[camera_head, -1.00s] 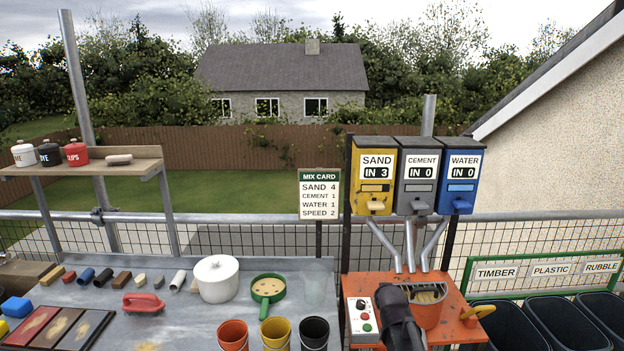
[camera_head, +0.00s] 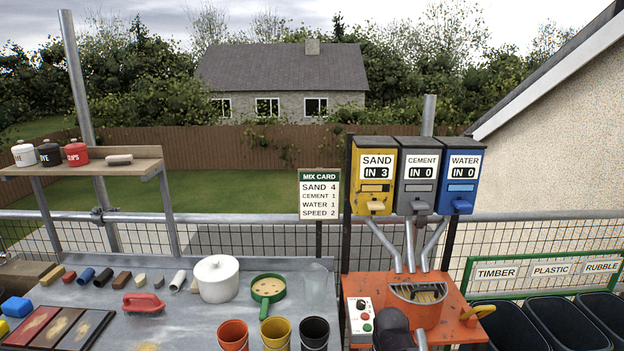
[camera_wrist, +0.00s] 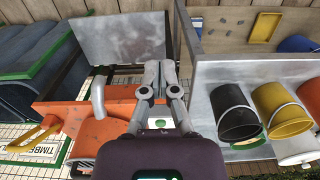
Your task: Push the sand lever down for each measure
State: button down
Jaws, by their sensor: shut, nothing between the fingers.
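The yellow sand dispenser (camera_head: 374,175) stands at the left of a row of three, and its display reads IN 3. Its sand lever (camera_head: 376,208) sticks out at the bottom front. The grey cement dispenser (camera_head: 417,175) and blue water dispenser (camera_head: 460,178) both read IN 0. The mix card (camera_head: 319,195) reads sand 4, cement 1, water 1, speed 2. My gripper (camera_wrist: 152,68) is shut and empty in the wrist view, apart from the levers. In the head view only part of my arm shows at the bottom edge, and the fingertips cannot be made out.
Pipes run from the dispensers to the orange mixer drum (camera_head: 420,300). A control box (camera_head: 361,318) with buttons is left of it. Orange, yellow and black buckets (camera_head: 314,334) stand on the bench's front. Timber, plastic and rubble bins (camera_head: 510,325) are at right.

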jog(key=shift+w, duration=0.15)
jog(key=w+d+r+t+p, duration=0.1)
jog(key=w+r+t, duration=0.2)
jog(key=w, duration=0.4)
jog(key=w+d+r+m+t+h, duration=0.1)
jog(key=w+r+t, duration=0.25)
jog(key=w, duration=0.35)
jog(key=w+d+r+t+p, duration=0.1)
jog(key=w+r+t, duration=0.1)
jog(key=w+t, duration=0.35)
jog(key=w+r+t, duration=0.5)
jog(key=w+r, duration=0.1)
jog(key=r, duration=0.4)
jog(key=w+d+r+n+t+y+p, duration=0.1)
jog(key=w+r+t, duration=0.3)
jog(key=w+r, duration=0.3)
jog(key=shift+d+r+t, duration=0.15)
jog(key=shift+r+t, duration=0.25)
jog(key=shift+r, duration=1)
jog(key=shift+p, duration=0.3)
